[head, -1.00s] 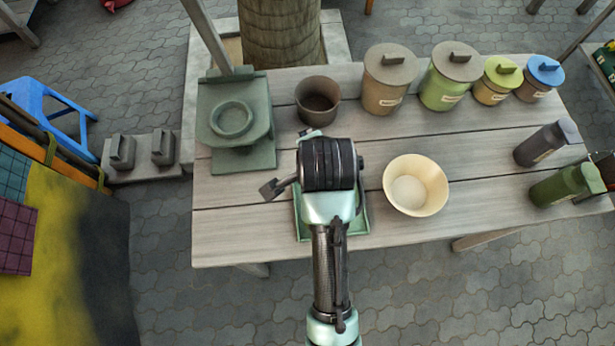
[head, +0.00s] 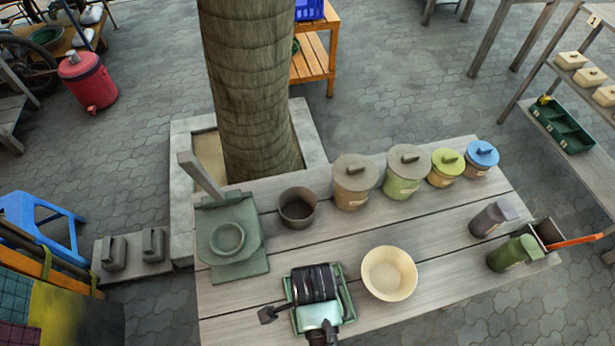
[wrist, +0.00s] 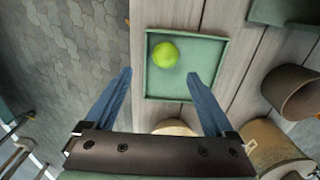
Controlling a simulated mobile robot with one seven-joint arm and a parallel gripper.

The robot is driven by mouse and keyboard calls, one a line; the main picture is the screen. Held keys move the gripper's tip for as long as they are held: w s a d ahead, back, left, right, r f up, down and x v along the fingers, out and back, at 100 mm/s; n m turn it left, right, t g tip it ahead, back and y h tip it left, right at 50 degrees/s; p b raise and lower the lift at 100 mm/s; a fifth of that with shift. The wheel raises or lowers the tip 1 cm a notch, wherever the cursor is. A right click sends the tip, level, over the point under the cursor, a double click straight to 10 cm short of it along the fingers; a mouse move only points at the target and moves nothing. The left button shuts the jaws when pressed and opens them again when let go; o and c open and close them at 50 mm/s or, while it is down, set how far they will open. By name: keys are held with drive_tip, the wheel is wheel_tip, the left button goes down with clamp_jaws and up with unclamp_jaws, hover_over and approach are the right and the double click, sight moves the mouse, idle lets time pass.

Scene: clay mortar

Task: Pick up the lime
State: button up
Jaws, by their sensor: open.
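The lime (wrist: 165,55) is a bright yellow-green ball lying in a shallow green square tray (wrist: 215,52) in the wrist view. My gripper (wrist: 160,80) shows there with its two blue fingers spread wide, one on each side below the lime. The fingers are empty and apart from the lime. In the head view my wrist covers most of the tray (head: 347,306), and the lime is hidden.
A cream bowl (head: 389,274) stands close right of the tray. A dark pot (head: 297,208), several lidded jars (head: 354,182) and a green stand (head: 232,240) are behind. Two dark canisters (head: 513,252) lie at the right. Bare planks separate them.

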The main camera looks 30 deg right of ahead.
drive_tip(key=shift+w+a+f, duration=0.1)
drive_tip(key=shift+w+f, duration=0.05)
drive_tip(key=shift+f, duration=1.05)
drive_tip(key=shift+w+f, duration=0.2)
drive_tip(key=shift+f, duration=1.05)
drive_tip(key=shift+w+a+f, duration=0.1)
drive_tip(key=shift+w+f, duration=0.05)
drive_tip(key=shift+f, duration=1.05)
clamp_jaws()
drive_tip(key=shift+r, duration=0.1)
wheel_tip(320, 180, up, 10)
drive_tip(key=shift+f, duration=0.1)
